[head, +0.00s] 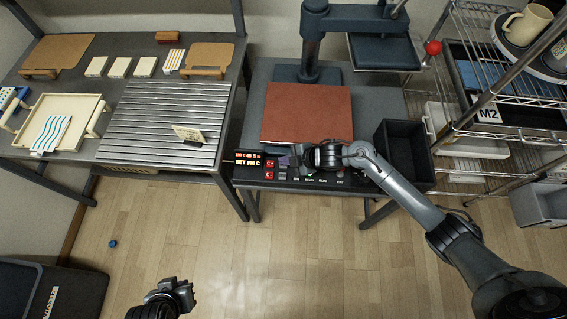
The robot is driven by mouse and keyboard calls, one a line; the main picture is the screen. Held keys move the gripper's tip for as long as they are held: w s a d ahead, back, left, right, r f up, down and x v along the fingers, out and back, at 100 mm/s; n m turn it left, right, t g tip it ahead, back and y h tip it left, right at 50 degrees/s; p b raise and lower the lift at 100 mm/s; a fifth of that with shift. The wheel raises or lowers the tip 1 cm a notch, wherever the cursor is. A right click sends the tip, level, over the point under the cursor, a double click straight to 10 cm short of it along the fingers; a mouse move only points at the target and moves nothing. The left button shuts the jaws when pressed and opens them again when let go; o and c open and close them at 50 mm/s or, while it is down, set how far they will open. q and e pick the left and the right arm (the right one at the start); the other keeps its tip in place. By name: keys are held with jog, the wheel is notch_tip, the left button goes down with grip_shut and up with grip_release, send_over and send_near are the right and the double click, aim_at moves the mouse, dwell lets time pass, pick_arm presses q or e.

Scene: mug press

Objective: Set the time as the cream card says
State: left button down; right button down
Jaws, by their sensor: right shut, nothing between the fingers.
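A small cream card (188,134) stands tilted on the slatted metal top at left; its writing is too small to read. The press control panel (320,181) runs along the front of the press table. Its lit display (248,160) has two lines; the lower seems to read SET 180 C, and the upper is hard to read. Beside it are red C+ and C- buttons (269,175) and a row of smaller controls. My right gripper (286,161) is shut and empty, over the panel just right of the red buttons; contact cannot be told. My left gripper (170,287) is low over the floor, its fingers unclear.
The press has a brown pad (306,112) and dark post. A black bin (404,152) stands to its right, before a wire rack (500,95) with mugs. A cream tray (62,118) with a striped cloth lies far left. The floor in front is mostly clear.

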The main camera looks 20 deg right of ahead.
jog(key=shift+r+p, duration=2.3)
jog(key=shift+r, duration=0.25)
jog(key=shift+f, duration=0.1)
